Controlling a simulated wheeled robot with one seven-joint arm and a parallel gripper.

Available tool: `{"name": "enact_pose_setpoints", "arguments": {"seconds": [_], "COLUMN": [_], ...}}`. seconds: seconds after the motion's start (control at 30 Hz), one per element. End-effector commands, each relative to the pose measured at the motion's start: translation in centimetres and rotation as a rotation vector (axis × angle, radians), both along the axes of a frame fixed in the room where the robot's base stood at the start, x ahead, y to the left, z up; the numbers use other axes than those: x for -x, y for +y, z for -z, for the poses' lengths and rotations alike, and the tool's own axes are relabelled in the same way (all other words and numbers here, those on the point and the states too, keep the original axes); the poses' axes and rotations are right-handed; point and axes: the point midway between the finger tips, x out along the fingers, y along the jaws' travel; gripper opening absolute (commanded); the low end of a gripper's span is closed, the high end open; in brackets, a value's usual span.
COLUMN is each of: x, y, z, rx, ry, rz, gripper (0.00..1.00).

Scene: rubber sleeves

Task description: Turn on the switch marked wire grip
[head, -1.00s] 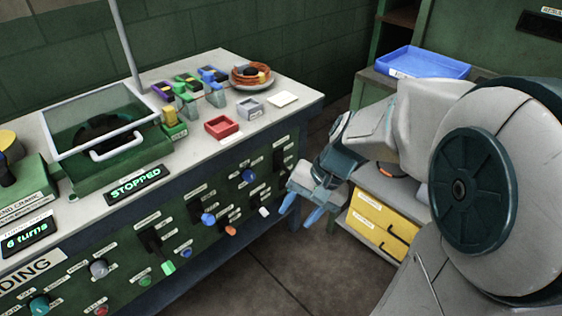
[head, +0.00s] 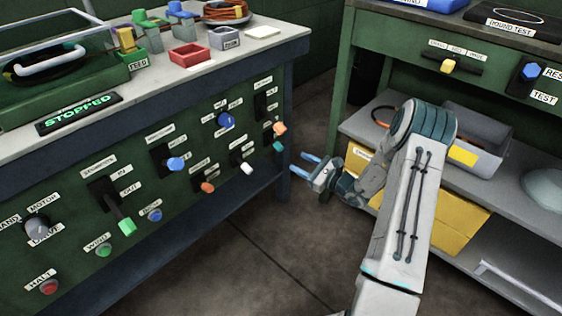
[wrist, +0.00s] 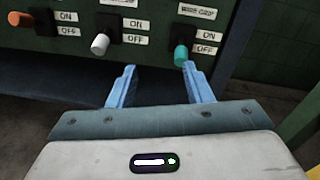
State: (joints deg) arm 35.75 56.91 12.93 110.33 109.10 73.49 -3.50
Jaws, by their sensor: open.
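The switch marked wire grip has a teal lever (wrist: 181,54) in the wrist view, below its label (wrist: 197,10). The lever points down, beside the OFF label (wrist: 206,49); the ON label (wrist: 213,36) is just above. The teal lever also shows low at the right end of the bench's front panel in the head view (head: 278,146). My gripper (head: 306,163) is open and empty, just right of and below that lever. In the wrist view my gripper (wrist: 159,69) has its right finger below the teal lever, with no clear contact.
A white lever (wrist: 100,44) at OFF and an orange lever (wrist: 17,19) stand left of the teal one. A blue knob (head: 226,120) and a green lever (head: 127,226) share the panel. The floor between is clear.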

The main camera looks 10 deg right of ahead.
Motion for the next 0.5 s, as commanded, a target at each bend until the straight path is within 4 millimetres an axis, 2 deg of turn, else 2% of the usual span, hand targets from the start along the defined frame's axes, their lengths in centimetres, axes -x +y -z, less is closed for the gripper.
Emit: {"name": "enact_pose_setpoints", "arguments": {"seconds": [0.03,0.2,0.37,0.5], "x": [-0.3,-1.1,-2.4,-4.7], "y": [-1.0,-2.5,-1.7,-0.2], "z": [2.0,3.8,3.9,4.1], "rx": [-0.028,-0.072,-0.075,-0.073], "ry": [0.007,0.014,0.015,0.013], "rz": [0.044,0.118,0.123,0.121], "gripper": [0.46,0.46,0.46,0.46]}}
